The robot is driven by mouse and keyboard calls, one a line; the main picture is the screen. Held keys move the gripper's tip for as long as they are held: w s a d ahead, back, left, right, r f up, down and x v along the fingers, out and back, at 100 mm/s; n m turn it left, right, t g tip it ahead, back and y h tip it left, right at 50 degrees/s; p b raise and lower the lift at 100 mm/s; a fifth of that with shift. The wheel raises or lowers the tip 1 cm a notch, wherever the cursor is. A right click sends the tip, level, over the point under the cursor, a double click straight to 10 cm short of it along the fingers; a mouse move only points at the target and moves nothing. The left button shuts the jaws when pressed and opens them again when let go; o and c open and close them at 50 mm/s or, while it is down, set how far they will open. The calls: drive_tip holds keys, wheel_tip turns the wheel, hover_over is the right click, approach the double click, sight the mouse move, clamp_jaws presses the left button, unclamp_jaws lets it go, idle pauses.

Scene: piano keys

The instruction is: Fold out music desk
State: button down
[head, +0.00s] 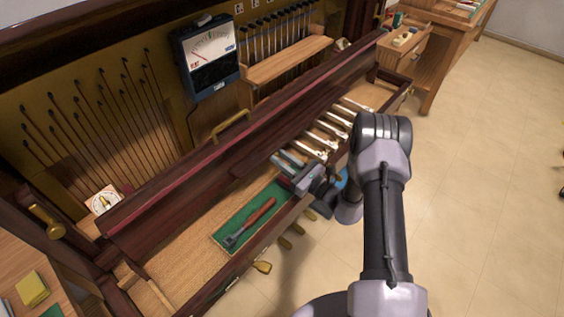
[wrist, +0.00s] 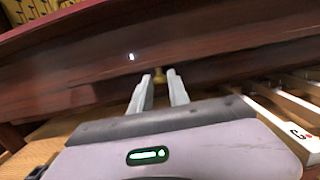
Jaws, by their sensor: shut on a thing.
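The music desk (head: 190,185) appears to be the long dark reddish-brown wooden board running diagonally across the piano in the head view. Its dark face (wrist: 90,70) fills the upper part of the wrist view. A small brass knob (wrist: 158,73) sits at the lower part of that face. My gripper (wrist: 158,84) has its two pale fingers on either side of the knob and is shut on it. In the head view my gripper (head: 281,162) reaches the board's lower edge from the front, and the knob is hidden there.
A green tray (head: 224,233) holding a red-handled tool (head: 252,222) lies left of my gripper. Several white key pieces (head: 325,135) lie to the right. A brass handle (head: 231,124) and a dial meter (head: 207,56) are behind the board. The floor (head: 470,180) at right is clear.

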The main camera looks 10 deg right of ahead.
idle(0.3)
drive_tip(key=c, duration=1.3)
unclamp_jaws()
drive_tip(key=shift+o, duration=0.2)
drive_tip(key=p+v, duration=0.4)
drive_tip(key=v, duration=1.3)
drive_tip(key=shift+s+d, duration=0.1)
